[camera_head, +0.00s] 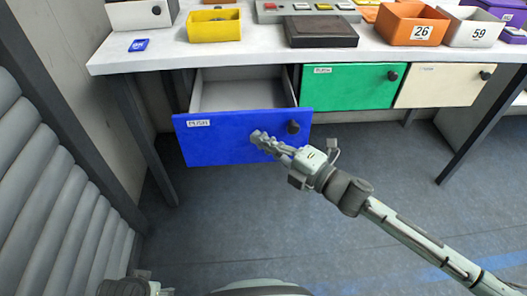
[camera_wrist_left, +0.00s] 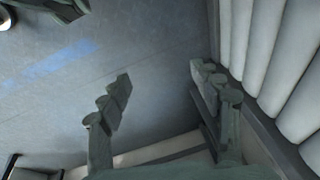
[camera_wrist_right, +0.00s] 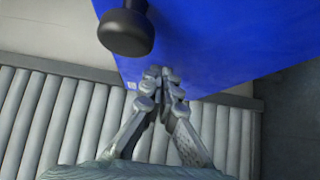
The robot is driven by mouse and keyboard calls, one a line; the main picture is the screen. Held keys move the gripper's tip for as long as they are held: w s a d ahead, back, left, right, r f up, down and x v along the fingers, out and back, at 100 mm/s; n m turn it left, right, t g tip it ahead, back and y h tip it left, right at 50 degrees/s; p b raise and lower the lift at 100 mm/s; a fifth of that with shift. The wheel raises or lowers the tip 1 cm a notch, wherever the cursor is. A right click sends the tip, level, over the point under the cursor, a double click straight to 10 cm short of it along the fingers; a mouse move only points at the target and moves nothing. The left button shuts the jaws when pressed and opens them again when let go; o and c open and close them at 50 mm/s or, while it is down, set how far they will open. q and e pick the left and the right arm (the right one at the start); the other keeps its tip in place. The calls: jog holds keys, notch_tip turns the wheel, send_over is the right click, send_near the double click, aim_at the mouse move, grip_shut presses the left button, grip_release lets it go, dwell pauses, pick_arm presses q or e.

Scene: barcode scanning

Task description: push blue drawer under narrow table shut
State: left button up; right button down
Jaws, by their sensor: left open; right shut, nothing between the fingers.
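The blue drawer (camera_head: 222,137) hangs under the left part of the narrow table (camera_head: 260,57) and stands pulled out, with its grey inside showing. Its front has a "PUSH" label and a black knob (camera_head: 293,127). My right gripper (camera_head: 258,137) is shut and empty, its fingertips at the blue front, left of the knob. In the right wrist view the shut fingertips (camera_wrist_right: 162,72) lie at the blue front (camera_wrist_right: 215,45), below the knob (camera_wrist_right: 126,32); whether they touch cannot be told. My left gripper (camera_wrist_left: 160,85) is open and empty above the floor, away from the drawer.
A green drawer (camera_head: 345,87) and a cream drawer (camera_head: 440,86) beside the blue one are shut. Bins, a dark box (camera_head: 320,31) and a blue card (camera_head: 139,45) sit on the table. A grey ribbed wall (camera_head: 45,190) stands at the left. The floor in front is clear.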

jog(key=w, duration=0.7)
jog(key=shift+w+b, duration=0.3)
jog(key=shift+b, duration=0.05)
jog(key=w+b, duration=0.1)
jog(key=w, duration=0.5)
jog(key=shift+w, duration=0.1)
pick_arm(q)
jog(key=shift+a+r, duration=0.1)
jog(key=shift+r, duration=2.15)
pick_arm(e)
jog(key=shift+w, duration=0.65)
